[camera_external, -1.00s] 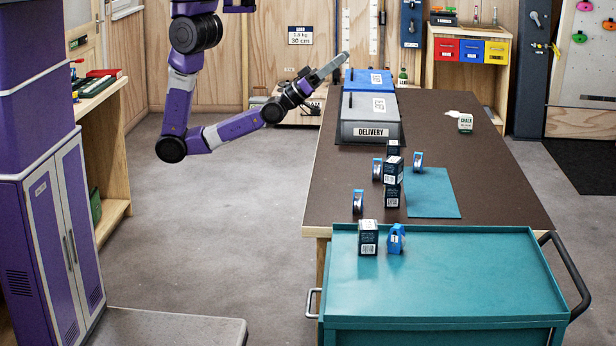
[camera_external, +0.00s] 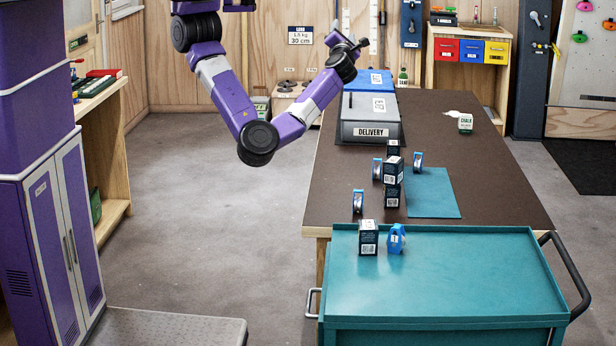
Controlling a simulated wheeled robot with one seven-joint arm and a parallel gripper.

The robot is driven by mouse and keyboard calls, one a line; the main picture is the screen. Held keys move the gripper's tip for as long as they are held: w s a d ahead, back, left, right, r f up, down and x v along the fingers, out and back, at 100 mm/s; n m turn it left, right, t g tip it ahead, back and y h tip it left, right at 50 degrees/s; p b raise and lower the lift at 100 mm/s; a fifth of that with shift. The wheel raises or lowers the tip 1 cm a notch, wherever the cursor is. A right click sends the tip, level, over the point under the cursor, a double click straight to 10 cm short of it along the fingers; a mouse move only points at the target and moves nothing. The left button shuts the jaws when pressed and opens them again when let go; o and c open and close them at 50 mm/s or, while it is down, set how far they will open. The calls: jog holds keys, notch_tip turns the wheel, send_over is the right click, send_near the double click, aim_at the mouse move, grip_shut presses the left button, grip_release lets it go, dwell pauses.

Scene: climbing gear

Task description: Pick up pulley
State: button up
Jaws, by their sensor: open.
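A small blue piece (camera_external: 397,238) that looks like a pulley stands on the teal cart (camera_external: 470,290), just right of a dark labelled box (camera_external: 368,238). Several similar blue-and-silver wheel-like pieces stand on the brown table: one near its front left edge (camera_external: 358,202), one left of the stacked dark boxes (camera_external: 377,168), and one right of them (camera_external: 418,161). I cannot tell which of these are pulleys. My gripper (camera_external: 350,40) is raised at the back, above the far left end of the table, well away from all of them. It is open; its fingers show only small.
A grey delivery box (camera_external: 370,118) with a blue-lidded box (camera_external: 375,80) behind it fills the table's far left. Dark boxes (camera_external: 392,172) stand stacked beside a teal mat (camera_external: 434,193). A chalk container (camera_external: 465,124) stands right. Most of the cart top is clear.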

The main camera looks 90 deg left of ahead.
notch_tip(320, 180, down, 10)
jog(key=w+d+r+n+h, duration=0.1)
jog(key=w+d+n+h, duration=0.1)
jog(key=h, duration=0.3)
jog(key=n+h, duration=0.6)
jog(key=h, duration=0.9)
send_over(358, 200)
jog(key=a, duration=0.2)
jog(key=f, duration=2.6)
jog(key=shift+w+d+f, duration=0.25)
jog(key=shift+w+f, duration=0.05)
jog(key=shift+s+d+f, duration=0.1)
jog(key=shift+s+d, duration=0.05)
jog(key=shift+a+f+p, duration=0.25)
jog(key=shift+f+p, duration=0.1)
jog(key=shift+f, duration=0.8)
jog(key=shift+s+a+f+p, duration=0.15)
jog(key=shift+f+p, duration=0.2)
jog(key=shift+f, duration=1)
jog(key=shift+a+f+p, duration=0.1)
jog(key=shift+f+p, duration=0.25)
jog(key=shift+f, duration=0.95)
grip_shut()
